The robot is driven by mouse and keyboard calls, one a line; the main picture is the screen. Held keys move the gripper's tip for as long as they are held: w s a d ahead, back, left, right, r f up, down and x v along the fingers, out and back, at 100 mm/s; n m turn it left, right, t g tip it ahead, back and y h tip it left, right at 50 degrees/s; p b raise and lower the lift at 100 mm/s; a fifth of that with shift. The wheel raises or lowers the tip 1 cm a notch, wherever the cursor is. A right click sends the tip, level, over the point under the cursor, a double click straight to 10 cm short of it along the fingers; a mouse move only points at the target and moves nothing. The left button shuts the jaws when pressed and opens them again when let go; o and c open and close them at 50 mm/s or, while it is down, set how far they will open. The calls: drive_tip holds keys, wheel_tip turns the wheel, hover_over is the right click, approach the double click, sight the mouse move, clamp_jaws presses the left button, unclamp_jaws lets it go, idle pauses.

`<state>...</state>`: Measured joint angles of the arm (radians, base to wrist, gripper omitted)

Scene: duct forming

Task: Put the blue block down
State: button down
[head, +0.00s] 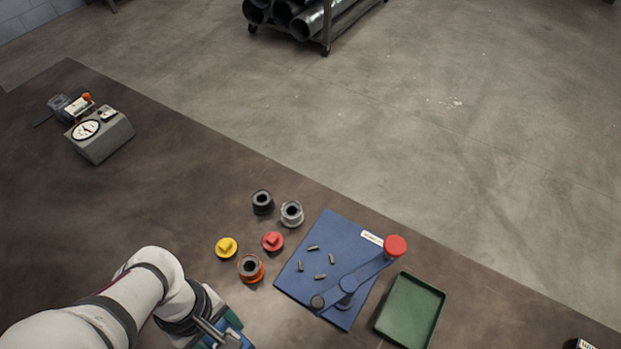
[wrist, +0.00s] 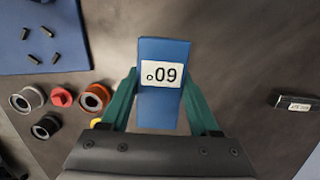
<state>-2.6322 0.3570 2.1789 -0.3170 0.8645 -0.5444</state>
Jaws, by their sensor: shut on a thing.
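The blue block (wrist: 163,52) is upright in the middle of the wrist view, with a white label bearing black digits. My gripper (wrist: 160,108) has its two teal fingers shut on the block's sides. In the head view my gripper (head: 222,335) is at the bottom edge, left of the blue mat, and a bit of the blue block (head: 233,321) shows by it. The rest of the block there is hidden or cut off by the frame. I cannot tell whether its underside touches the brown table.
The orange spool (head: 250,268), yellow knob (head: 226,247) and red knob (head: 272,241) stand close by. The blue mat (head: 313,240) holds a red-knobbed lever (head: 395,247) and several small pins. A green tray (head: 411,312) lies right of it. The table's left middle is clear.

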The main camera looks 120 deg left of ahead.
sight(212, 344)
drive_tip(key=shift+w+d+f+n, duration=0.15)
drive_tip(key=shift+w+d+n, duration=0.55)
drive_tip(key=shift+d, duration=0.2)
wheel_tip(212, 344, down, 8)
drive_tip(key=shift+c, duration=0.6)
unclamp_jaws()
drive_tip(key=shift+f, duration=0.15)
drive_tip(key=r, duration=0.3)
drive_tip(key=s+r, duration=0.1)
drive_tip(key=r, duration=0.7)
drive_tip(key=shift+s+r, duration=0.2)
drive_tip(key=shift+s, duration=0.2)
drive_tip(key=shift+o, duration=0.4)
drive_tip(key=shift+r, duration=0.4)
